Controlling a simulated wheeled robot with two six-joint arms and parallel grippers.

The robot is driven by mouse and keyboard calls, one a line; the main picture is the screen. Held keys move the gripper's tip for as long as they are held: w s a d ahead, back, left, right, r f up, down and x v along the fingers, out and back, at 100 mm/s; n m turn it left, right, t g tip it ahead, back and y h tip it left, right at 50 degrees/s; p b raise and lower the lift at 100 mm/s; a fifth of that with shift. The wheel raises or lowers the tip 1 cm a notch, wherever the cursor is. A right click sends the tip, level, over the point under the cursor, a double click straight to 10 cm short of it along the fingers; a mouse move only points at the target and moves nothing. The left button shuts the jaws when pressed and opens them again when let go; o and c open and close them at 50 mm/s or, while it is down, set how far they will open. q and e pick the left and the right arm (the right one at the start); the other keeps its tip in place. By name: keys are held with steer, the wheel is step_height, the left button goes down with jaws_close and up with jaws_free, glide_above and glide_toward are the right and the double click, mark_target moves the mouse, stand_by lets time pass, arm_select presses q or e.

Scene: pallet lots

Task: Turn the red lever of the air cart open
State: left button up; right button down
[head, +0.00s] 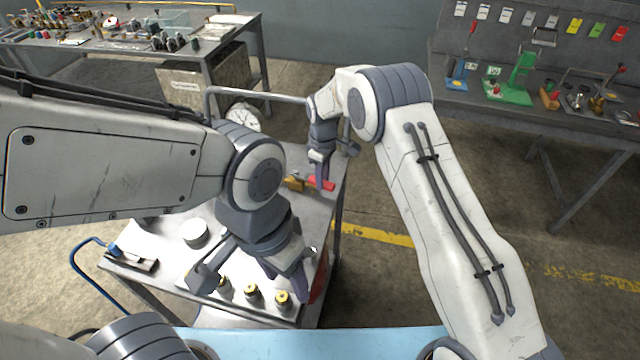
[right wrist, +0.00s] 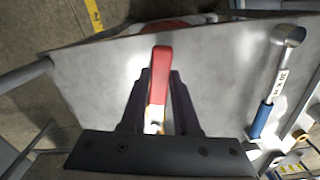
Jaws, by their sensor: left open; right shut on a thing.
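The air cart (head: 165,287) is a grey metal table in the lower middle of the head view. Its red lever (head: 322,184) lies near the cart's far right edge, beside a brass valve part (head: 294,183). My right gripper (head: 322,178) is shut on the lever. In the right wrist view the red lever (right wrist: 160,75) stands between the two dark fingers, its pale lower end close to the gripper body. My left gripper (head: 252,284) is open and empty over the near part of the cart, its fingers spread around small fittings; it hides part of the top.
Several yellow-topped fittings (head: 251,292) and a round white part (head: 195,233) are on the cart. A blue hose (head: 88,258) hangs at its left. A blue-handled tool (right wrist: 265,112) lies right of the lever. Benches stand back left (head: 225,42) and right (head: 560,112).

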steer(key=shift+w+d+n, duration=0.2)
steer(key=shift+w+n, duration=0.3)
steer(key=shift+n, duration=0.2)
steer(key=shift+w+d+n, duration=0.2)
steer(key=shift+w+n, duration=0.3)
steer(key=shift+n, duration=0.2)
steer(key=shift+r, duration=0.1)
steer(key=c, duration=0.6)
jaws_free()
steer(key=shift+c, duration=0.2)
step_height(320, 180, up, 10)
steer(key=b, duration=0.2)
steer(key=shift+r, duration=0.2)
